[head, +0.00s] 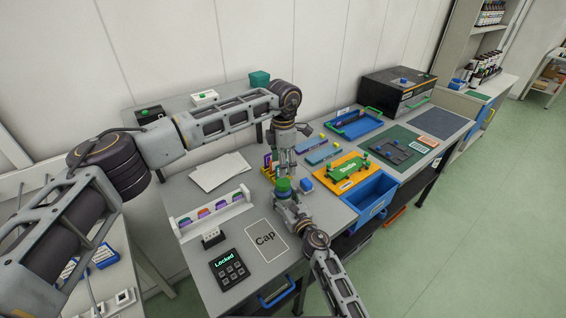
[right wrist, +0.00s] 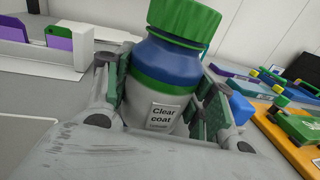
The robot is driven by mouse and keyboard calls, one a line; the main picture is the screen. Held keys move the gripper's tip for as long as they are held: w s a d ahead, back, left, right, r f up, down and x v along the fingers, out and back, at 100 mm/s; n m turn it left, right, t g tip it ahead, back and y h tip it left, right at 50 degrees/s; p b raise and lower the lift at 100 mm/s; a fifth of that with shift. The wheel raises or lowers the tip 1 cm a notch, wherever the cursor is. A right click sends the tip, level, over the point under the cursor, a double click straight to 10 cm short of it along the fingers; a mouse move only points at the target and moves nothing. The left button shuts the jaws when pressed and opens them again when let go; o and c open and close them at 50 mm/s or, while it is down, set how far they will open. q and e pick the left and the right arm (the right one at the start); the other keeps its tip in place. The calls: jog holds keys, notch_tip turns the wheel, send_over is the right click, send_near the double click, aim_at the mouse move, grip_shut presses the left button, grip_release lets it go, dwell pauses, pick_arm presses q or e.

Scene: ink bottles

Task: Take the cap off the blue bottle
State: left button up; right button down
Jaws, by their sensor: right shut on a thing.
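A bottle with a blue shoulder (right wrist: 172,62), a green band and a "Clear coat" label stands upright between the fingers of my right gripper (right wrist: 160,105). Its green ridged cap (right wrist: 185,18) is on the bottle, with its top cut off in the right wrist view. In the head view the cap (head: 283,184) shows above my right gripper (head: 287,203), which hides most of the bottle. My left gripper (head: 285,171) points down directly above the cap. Its fingers are too small to tell whether they are open or touch the cap.
A dark keypad reading "Locked" (head: 229,270) and a white rack with coloured cards (head: 212,214) are to the left. A small blue cube (head: 306,185), an orange tray with a green part (head: 347,173) and a blue bin (head: 371,197) are to the right.

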aim_at(283, 182)
pick_arm(q)
jog(key=m, duration=1.1)
jog(key=shift+m, duration=0.4)
jog(key=m, duration=1.1)
jog(key=shift+m, duration=0.3)
jog(key=shift+f, duration=0.1)
jog(key=shift+f, duration=3.95)
